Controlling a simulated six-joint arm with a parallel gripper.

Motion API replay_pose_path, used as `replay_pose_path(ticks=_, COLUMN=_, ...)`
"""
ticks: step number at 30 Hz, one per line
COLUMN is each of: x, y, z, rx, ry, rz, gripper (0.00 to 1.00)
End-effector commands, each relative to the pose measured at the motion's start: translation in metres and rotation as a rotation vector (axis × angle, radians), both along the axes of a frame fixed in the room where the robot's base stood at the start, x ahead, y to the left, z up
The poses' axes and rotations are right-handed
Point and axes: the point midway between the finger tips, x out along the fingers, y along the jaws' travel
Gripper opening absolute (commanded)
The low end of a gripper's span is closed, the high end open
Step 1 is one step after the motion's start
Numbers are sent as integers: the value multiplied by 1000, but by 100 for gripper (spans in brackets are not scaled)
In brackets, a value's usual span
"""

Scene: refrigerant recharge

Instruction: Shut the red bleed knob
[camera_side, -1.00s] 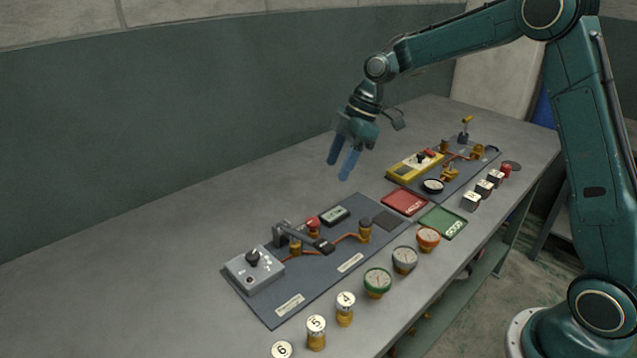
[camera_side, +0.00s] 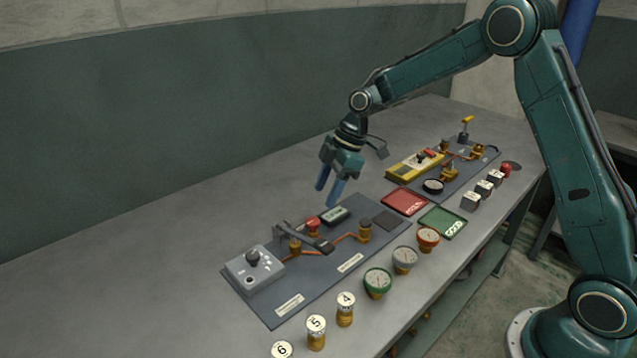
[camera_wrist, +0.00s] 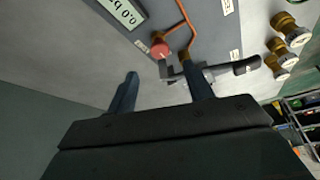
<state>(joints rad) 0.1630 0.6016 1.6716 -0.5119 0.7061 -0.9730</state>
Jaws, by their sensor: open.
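The red bleed knob (camera_side: 313,223) stands on the near dark panel (camera_side: 350,285), just left of the small display (camera_side: 334,215). In the wrist view the red knob (camera_wrist: 160,50) shows ahead of the fingers, joined to an orange pipe. My gripper (camera_side: 330,190) is open and empty, pointing down above the back edge of the panel, above and slightly right of the knob. In the wrist view its two fingers (camera_wrist: 163,85) are spread apart with the knob beyond their tips, not touched. I cannot tell from these frames how far the knob is turned.
A grey lever handle (camera_side: 308,238) lies close beside the knob, with brass fittings (camera_side: 365,230) near it. A grey box with a black knob (camera_side: 254,265) is at left. Gauges (camera_side: 378,282) line the front. Red (camera_side: 404,201) and green (camera_side: 442,221) trays lie to the right. The table behind is clear.

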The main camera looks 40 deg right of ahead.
Motion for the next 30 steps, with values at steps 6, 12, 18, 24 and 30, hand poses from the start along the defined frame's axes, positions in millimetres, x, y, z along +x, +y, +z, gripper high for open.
replay_pose_path(ticks=6, x=4, y=13, z=-33, rx=1, ry=5, rz=2, gripper=52)
replay_pose_path(ticks=12, x=8, y=21, z=-55, rx=0, ry=2, rz=1, gripper=52)
replay_pose_path(ticks=18, x=10, y=26, z=-67, rx=0, ry=0, rz=1, gripper=52)
replay_pose_path(ticks=24, x=10, y=26, z=-68, rx=0, ry=0, rz=1, gripper=52)
replay_pose_path(ticks=30, x=10, y=26, z=-68, rx=0, ry=0, rz=1, gripper=40)
